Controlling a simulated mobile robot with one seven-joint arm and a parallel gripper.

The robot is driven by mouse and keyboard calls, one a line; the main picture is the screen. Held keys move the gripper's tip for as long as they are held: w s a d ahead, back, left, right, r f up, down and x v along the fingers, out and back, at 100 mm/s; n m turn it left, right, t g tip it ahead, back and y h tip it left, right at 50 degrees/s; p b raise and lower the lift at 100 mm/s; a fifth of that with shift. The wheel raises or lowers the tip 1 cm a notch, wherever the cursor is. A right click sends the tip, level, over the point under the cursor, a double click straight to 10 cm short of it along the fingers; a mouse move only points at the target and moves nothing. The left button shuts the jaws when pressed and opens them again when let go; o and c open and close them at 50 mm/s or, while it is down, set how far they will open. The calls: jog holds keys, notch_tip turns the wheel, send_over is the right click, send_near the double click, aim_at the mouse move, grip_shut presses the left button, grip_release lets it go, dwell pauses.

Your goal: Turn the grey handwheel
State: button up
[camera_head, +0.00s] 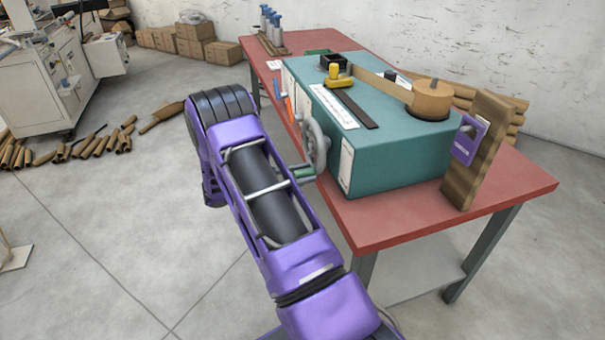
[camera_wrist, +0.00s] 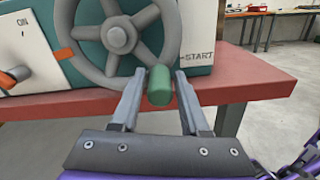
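The grey handwheel (camera_wrist: 119,37) is on the front face of the teal winder (camera_head: 398,145). It has a round rim, spokes and a hub, and it also shows in the head view (camera_head: 321,149). Its green crank handle (camera_wrist: 160,86) sticks out toward me at the lower right of the rim. My gripper (camera_wrist: 160,74) is open, one finger on each side of the green handle. Narrow gaps seem to show between the handle and the fingers. In the head view my purple arm hides most of the gripper.
The winder stands on a red table (camera_head: 385,228), whose front edge runs just below the handwheel. Left of the wheel are a panel marked ON and an orange lever (camera_wrist: 62,54). A brown post with a purple box (camera_head: 469,141) stands at the right. Tubes lie on the floor.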

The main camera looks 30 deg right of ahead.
grip_shut()
dwell(1.1)
